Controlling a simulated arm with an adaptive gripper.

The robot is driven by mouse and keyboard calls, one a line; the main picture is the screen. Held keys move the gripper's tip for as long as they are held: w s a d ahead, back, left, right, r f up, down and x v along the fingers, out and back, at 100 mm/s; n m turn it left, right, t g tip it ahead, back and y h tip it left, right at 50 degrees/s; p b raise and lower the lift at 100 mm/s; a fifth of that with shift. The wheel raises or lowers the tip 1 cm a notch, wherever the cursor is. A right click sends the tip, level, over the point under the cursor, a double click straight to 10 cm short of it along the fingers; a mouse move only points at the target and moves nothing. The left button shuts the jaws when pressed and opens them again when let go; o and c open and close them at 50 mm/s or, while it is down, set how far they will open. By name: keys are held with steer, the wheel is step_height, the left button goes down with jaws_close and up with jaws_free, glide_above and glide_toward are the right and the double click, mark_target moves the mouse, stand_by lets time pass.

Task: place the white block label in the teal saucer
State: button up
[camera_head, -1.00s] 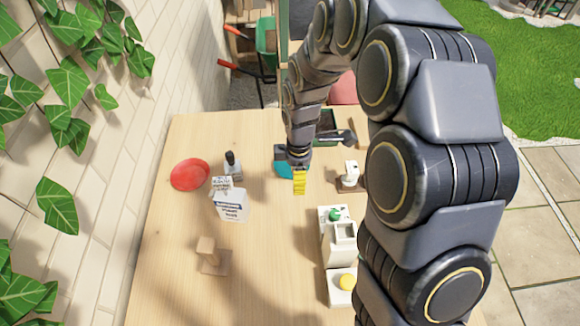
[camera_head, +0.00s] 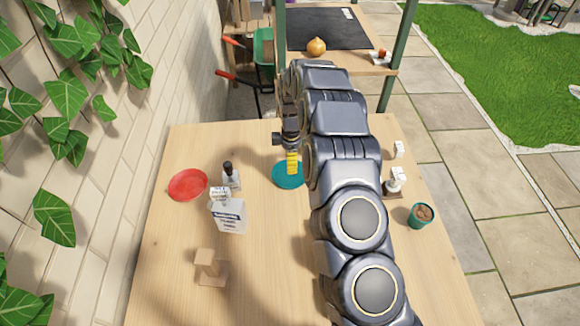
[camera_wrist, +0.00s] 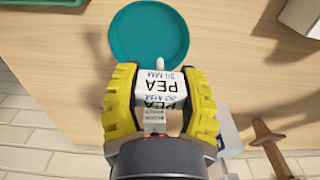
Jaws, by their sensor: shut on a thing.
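The teal saucer (camera_head: 283,181) lies on the wooden table, partly covered by my gripper (camera_head: 292,163) in the head view. In the wrist view the whole round saucer (camera_wrist: 148,35) shows, empty, just beyond the fingertips. My gripper (camera_wrist: 160,88) has yellow fingers shut on the white block label (camera_wrist: 160,88), which bears the letters PEA. A small white nub on the label points toward the saucer's near rim. The label cannot be made out in the head view, and its height above the saucer is unclear.
A red dish (camera_head: 188,184), a dark-capped bottle (camera_head: 231,176), a white bag (camera_head: 229,216) and a wooden stand (camera_head: 210,266) are on the left. A small plant pot (camera_head: 421,215) and white pieces (camera_head: 396,182) are on the right. The front middle is clear.

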mark_target(290, 176)
steer(key=shift+w+f, duration=0.7)
steer(key=shift+f, duration=1.6)
steer(key=shift+f, duration=0.1)
steer(key=shift+f, duration=0.1)
steer(key=o, duration=0.9)
